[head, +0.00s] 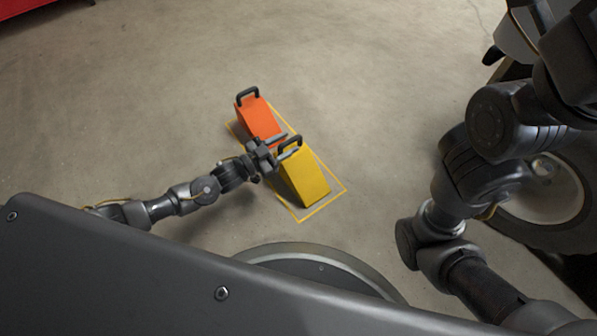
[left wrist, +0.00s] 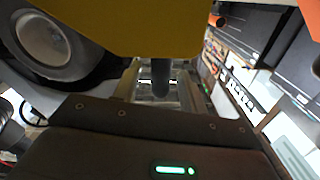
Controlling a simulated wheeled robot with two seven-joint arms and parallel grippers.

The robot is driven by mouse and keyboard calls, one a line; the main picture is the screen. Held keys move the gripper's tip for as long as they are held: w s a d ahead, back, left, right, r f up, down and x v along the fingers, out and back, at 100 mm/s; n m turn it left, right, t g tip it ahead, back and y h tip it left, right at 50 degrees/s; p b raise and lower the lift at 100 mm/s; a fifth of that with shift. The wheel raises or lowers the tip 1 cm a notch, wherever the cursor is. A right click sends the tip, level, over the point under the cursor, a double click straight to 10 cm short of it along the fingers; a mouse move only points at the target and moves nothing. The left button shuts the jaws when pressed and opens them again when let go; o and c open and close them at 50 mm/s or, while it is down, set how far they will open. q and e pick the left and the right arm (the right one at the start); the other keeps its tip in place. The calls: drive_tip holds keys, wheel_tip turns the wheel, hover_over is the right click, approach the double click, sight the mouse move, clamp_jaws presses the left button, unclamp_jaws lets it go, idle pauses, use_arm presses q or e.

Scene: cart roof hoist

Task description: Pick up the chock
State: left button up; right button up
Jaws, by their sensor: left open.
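Two wedge-shaped chocks stand on the floor, an orange one (head: 261,121) farther off and a yellow one (head: 304,181) nearer, each with a black handle on top. My left gripper (head: 284,146) is open at the yellow chock's handle (head: 291,142). In the left wrist view the yellow chock (left wrist: 140,25) fills the top, and its dark handle (left wrist: 161,78) shows between the two fingers. Whether the fingers touch the handle cannot be told. My right arm shows at the right of the head view, but its gripper cannot be made out.
A yellow outline (head: 334,196) is marked on the floor around the chocks. A large wheel (head: 577,228) stands at the right, behind my right arm. A red object (head: 35,6) is at the top left corner. The concrete floor around the chocks is mostly clear.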

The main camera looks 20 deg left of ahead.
use_arm(q)
drive_tip(key=shift+w+d, duration=0.25)
drive_tip(key=shift+c, duration=0.4)
clamp_jaws()
idle(0.8)
drive_tip(key=shift+r, duration=0.15)
